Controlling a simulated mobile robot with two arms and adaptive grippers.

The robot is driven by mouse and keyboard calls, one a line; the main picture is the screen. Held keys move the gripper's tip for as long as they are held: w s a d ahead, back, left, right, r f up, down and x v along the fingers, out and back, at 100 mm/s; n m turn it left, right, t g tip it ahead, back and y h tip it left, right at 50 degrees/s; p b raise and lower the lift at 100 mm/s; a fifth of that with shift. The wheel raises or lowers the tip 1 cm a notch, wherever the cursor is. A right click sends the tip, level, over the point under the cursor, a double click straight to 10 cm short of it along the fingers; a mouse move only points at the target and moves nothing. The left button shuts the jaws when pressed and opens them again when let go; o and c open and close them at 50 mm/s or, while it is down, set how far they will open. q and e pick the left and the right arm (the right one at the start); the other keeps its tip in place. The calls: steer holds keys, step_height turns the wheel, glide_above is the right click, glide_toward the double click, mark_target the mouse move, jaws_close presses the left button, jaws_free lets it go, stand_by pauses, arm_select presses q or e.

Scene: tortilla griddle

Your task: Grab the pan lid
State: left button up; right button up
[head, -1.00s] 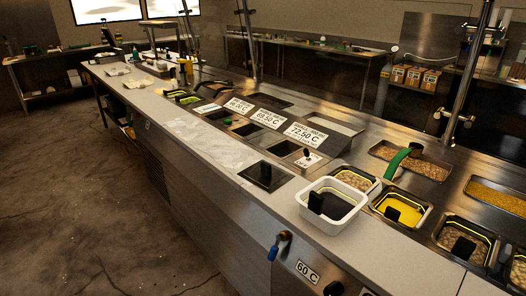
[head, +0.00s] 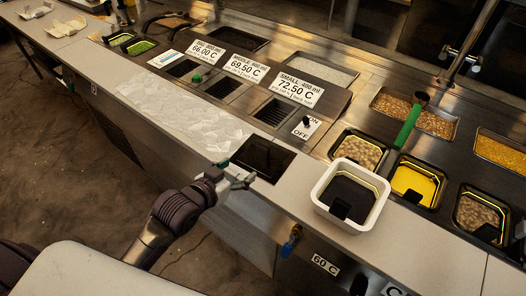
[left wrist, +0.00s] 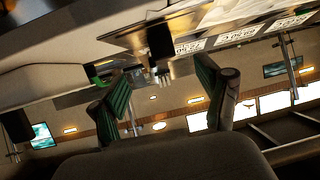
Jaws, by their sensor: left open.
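A dark, flat square plate (head: 263,158) that looks like the pan lid lies on the counter, left of the white tub. Its handle is hard to make out in the head view. My left gripper (head: 238,175) is open and empty at the near left edge of the plate, at the counter's front edge. In the left wrist view, the two green-padded fingers of my left gripper (left wrist: 163,72) are apart. A black upright piece (left wrist: 160,40), possibly the lid's handle, shows beyond and between them. My right gripper is not in view.
A white tub (head: 322,193) stands right of the plate. Pans of food, including a yellow one (head: 415,182), sit in the counter; a green-handled utensil (head: 408,127) lies there. Temperature signs (head: 300,88) stand behind. A pale patterned sheet (head: 185,110) covers the counter at left.

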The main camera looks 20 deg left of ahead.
mark_target(261, 151)
arm_select(q)
steer(key=x, duration=0.5)
steer(key=r+p+x, duration=0.1)
steer(key=x, duration=0.2)
steer(key=shift+w, duration=0.2)
steer(key=p+x, duration=0.1)
steer(key=x, duration=0.4)
steer(key=shift+w+f+p, duration=0.1)
steer(key=shift+f+p, duration=0.05)
steer(key=shift+p, duration=0.15)
steer(key=shift+w+d+f, duration=0.1)
steer(key=shift+w+f, duration=0.1)
steer(key=shift+c, duration=0.3)
steer(key=shift+r, duration=0.1)
steer(key=c, duration=1.3)
